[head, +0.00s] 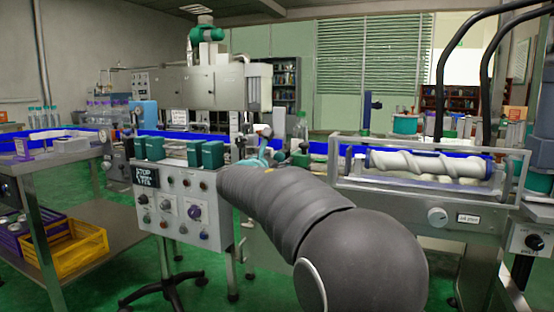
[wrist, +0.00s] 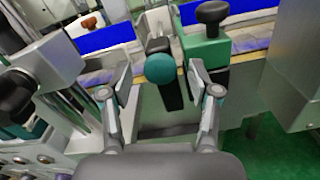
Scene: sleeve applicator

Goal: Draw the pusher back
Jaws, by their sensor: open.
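A teal ball knob (wrist: 160,67) on a dark stem shows in the wrist view, in front of the conveyor. It appears to be the pusher's handle. My gripper (wrist: 159,73) is open, with one finger to the left of the knob and one to the right. A gap shows between the knob and each finger. Whether the knob lies fully at fingertip depth I cannot tell. In the head view my arm covers most of this spot, and the pusher cannot be made out.
A green block with a black knob (wrist: 212,13) stands right of the pusher. A grey bracket with a black knob (wrist: 18,92) stands at the left. In the head view, a control box (head: 183,210) stands left of my arm and a screw feeder (head: 430,164) right of it.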

